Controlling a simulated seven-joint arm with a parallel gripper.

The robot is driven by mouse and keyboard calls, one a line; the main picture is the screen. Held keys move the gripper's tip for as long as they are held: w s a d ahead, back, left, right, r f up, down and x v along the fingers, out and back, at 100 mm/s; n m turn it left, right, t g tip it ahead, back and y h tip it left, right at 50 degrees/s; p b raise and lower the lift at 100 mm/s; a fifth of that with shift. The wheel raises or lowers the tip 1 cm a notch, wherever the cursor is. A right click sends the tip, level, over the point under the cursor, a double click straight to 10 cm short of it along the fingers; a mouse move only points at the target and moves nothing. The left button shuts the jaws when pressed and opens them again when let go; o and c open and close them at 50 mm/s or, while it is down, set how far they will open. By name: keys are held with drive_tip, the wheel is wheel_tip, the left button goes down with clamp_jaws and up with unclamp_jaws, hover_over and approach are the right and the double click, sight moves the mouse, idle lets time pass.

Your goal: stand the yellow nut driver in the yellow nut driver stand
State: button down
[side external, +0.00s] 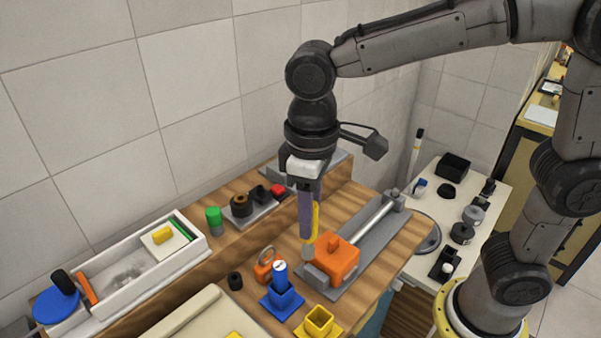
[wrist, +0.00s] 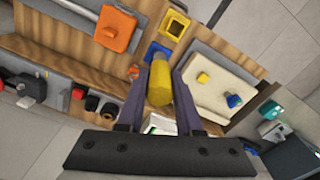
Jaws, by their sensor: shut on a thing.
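My gripper (side external: 308,232) is shut on the yellow nut driver (side external: 316,218), which hangs roughly upright between the fingers, its lower end near the orange block. In the wrist view the yellow handle (wrist: 159,84) sits between the two fingers of my gripper (wrist: 167,78). The yellow nut driver stand (side external: 319,321), a square socket on a flat base, is at the front edge of the side view, apart from the driver and below it. It also shows in the wrist view (wrist: 173,23), beyond the handle, with its square opening visible.
An orange block (side external: 338,258) sits on a grey rail (side external: 377,222) close to my gripper. A small orange item (side external: 267,265) and a white tray (side external: 130,275) lie to the left.

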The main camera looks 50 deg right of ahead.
drive_tip(key=s+a+f+n, duration=0.1)
drive_tip(key=s+a+f, duration=0.1)
drive_tip(key=s+f, duration=0.2)
drive_tip(key=shift+s+f, duration=0.35)
drive_tip(key=shift+f, duration=0.35)
wheel_tip(320, 180, down, 11)
drive_tip(key=shift+f, duration=0.2)
idle(0.8)
drive_tip(key=shift+f, duration=0.3)
idle(0.8)
drive_tip(key=c, duration=0.5)
unclamp_jaws()
